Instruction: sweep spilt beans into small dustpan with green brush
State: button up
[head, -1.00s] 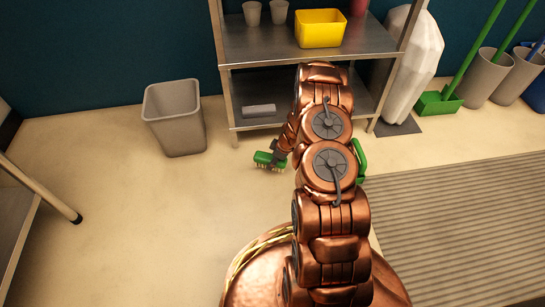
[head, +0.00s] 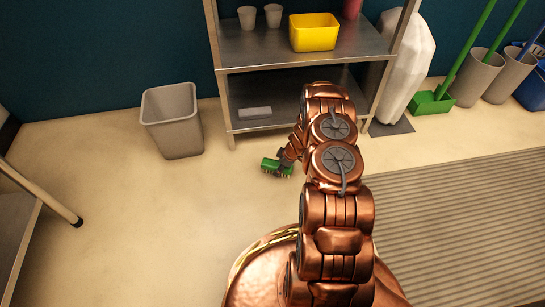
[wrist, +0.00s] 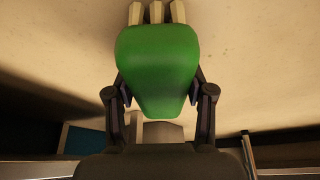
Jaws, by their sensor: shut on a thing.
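The green brush (head: 272,165) is low over the pale floor in front of the shelf, left of my arm. My gripper (head: 284,157) is shut on it. In the wrist view the green brush body (wrist: 157,65) fills the space between the dark fingers (wrist: 160,100), with pale bristle tufts at the top edge. Whether the bristles touch the floor I cannot tell. No small dustpan shows now; my arm covers the floor to the right of the brush. I cannot make out any beans clearly; only faint specks show on the floor in the wrist view.
A metal shelf (head: 300,65) with a yellow tub (head: 315,35) stands behind. A grey bin (head: 172,120) is left of it. A white sack (head: 405,65), a long-handled green dustpan (head: 432,103) and a ribbed mat (head: 465,215) are to the right.

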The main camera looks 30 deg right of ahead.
jog(key=shift+a+r, duration=0.15)
jog(key=shift+r, duration=3.75)
